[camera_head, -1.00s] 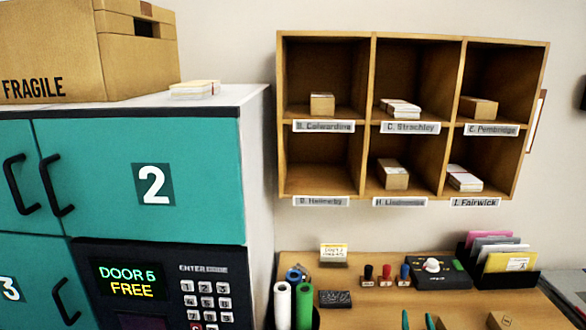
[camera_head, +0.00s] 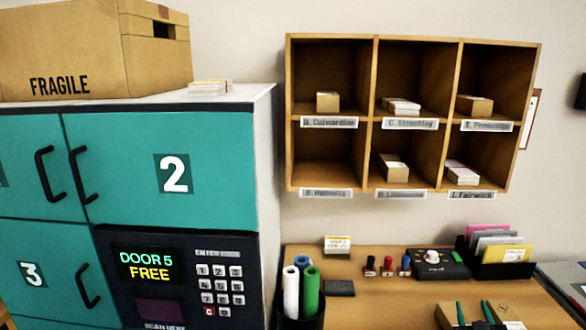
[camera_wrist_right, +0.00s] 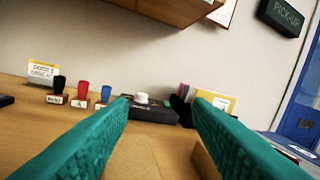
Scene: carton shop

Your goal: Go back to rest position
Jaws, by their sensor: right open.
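My right gripper (camera_head: 475,314) shows at the bottom right of the head view, its two green fingertips apart over the table near a brown carton (camera_head: 512,318). In the right wrist view the green fingers (camera_wrist_right: 160,115) spread wide with nothing gripped between them. A cardboard surface (camera_wrist_right: 205,160) shows low between the fingers, partly hidden by the right finger. My left gripper is in neither view.
The wooden table (camera_head: 380,295) bears stamps (camera_head: 387,266), a black device (camera_head: 440,265), an envelope holder (camera_head: 500,265) and a cup of rolls (camera_head: 302,305). A pigeonhole shelf (camera_head: 375,80) hangs above. Teal lockers (camera_head: 120,150) stand left, with a FRAGILE box (camera_head: 70,55) on top.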

